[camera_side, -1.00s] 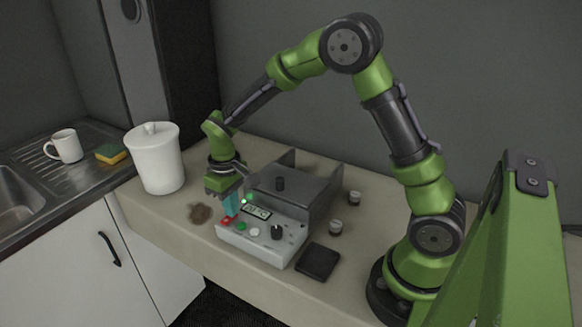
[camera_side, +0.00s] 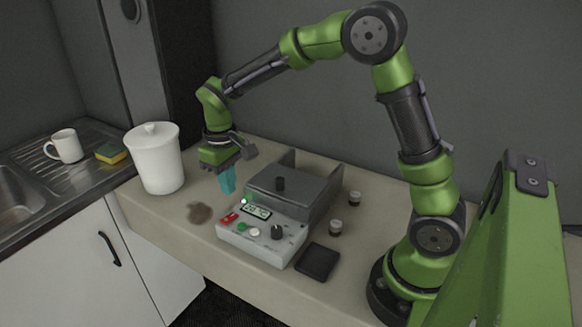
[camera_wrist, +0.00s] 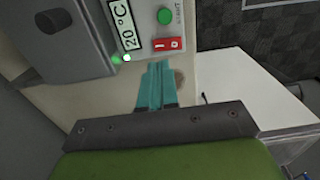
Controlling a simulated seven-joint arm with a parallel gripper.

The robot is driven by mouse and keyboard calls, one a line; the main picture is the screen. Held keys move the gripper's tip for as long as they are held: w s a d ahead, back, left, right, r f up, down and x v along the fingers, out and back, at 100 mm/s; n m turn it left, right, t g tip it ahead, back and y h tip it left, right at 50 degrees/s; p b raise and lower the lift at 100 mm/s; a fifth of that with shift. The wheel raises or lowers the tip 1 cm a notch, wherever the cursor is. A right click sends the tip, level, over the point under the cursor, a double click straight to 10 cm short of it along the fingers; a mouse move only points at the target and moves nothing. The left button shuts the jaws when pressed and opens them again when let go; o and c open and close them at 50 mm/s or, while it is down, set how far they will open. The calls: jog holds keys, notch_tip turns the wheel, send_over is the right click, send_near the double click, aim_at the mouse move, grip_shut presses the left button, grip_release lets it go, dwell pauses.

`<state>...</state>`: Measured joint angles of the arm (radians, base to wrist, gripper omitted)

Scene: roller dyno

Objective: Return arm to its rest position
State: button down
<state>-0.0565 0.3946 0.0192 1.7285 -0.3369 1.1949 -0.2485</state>
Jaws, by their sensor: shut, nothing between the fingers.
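My gripper (camera_side: 228,184) hangs in the air above the left front of the grey machine (camera_side: 262,240), apart from it. Its teal fingers are shut with nothing between them. They also show in the wrist view (camera_wrist: 157,75), close together. The machine's front panel has a red switch (camera_side: 229,217), a green button (camera_side: 241,227), a white button, a black knob (camera_side: 277,232) and a lit display (camera_side: 257,212). A small green light glows beside the display. In the wrist view the display (camera_wrist: 127,25) reads 20 °C, and the red switch (camera_wrist: 167,44) and green button (camera_wrist: 165,16) are clear.
A white lidded canister (camera_side: 156,160) stands left of my gripper. A brown stain (camera_side: 200,213) lies on the counter (camera_side: 165,217). A mug (camera_side: 65,146) and sponge (camera_side: 111,153) are by the sink.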

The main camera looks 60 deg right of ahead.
jog(key=shift+r, duration=0.15)
jog(key=s+r+m+t+y, duration=0.1)
jog(key=s+r+m+t, duration=0.1)
jog(key=s+r, duration=0.4)
jog(key=s+r+m+t+y, duration=0.1)
jog(key=s+r+t, duration=0.4)
jog(key=s, duration=0.7)
jog(key=shift+s+a+r+m, duration=0.15)
jog(key=shift+s+r+m, duration=0.2)
jog(key=shift+r+m, duration=0.15)
